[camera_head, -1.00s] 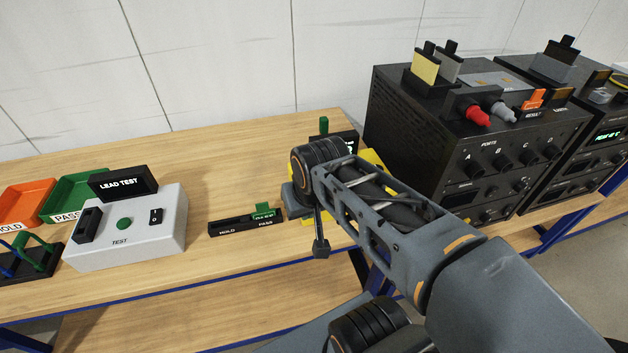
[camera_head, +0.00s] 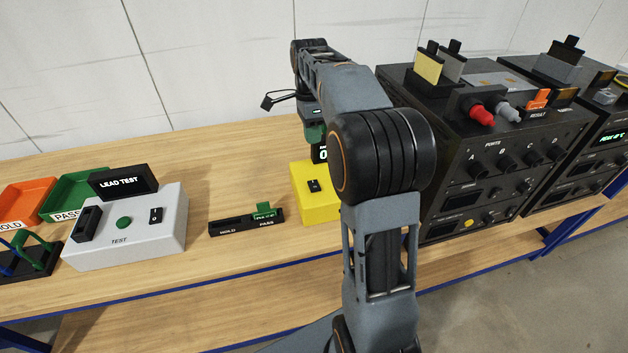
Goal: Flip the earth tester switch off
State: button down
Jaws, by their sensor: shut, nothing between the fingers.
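The earth tester appears to be the yellow box (camera_head: 302,195) on the bench, just left of my elbow. A small black switch (camera_head: 313,186) with white marks is on its top; I cannot tell its position. A dark display (camera_head: 320,154) with lit green characters stands behind it, partly covered by my arm. My gripper (camera_head: 314,131) is at the end of the downturned wrist, above and behind the yellow box, near the display. It is shut and holds nothing. The fingertips are hard to make out, and the box's right side is hidden.
A black hold/pass slide (camera_head: 245,222) with a green tab lies left of the yellow box. A grey lead test box (camera_head: 140,245) is farther left, with green (camera_head: 75,190) and orange (camera_head: 28,199) trays. Black rack units (camera_head: 470,150) stand close on the right. The bench behind is clear.

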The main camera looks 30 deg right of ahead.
aim_at(315, 187)
jog(key=f, duration=0.4)
jog(key=s+f, duration=0.1)
jog(key=f, duration=0.4)
jog(key=s+f, duration=0.1)
jog(key=f, duration=0.3)
jog(key=shift+a+f+p, duration=0.25)
jog(key=shift+f+p, duration=0.15)
jog(key=b, duration=0.1)
jog(key=f+t+b, duration=0.1)
jog(key=b, duration=0.1)
jog(key=shift+s+f, duration=0.15)
jog(key=shift+f, duration=0.1)
jog(key=shift+s+r, duration=0.2)
jog(key=shift+r, duration=0.1)
jog(key=shift+w+f, duration=0.1)
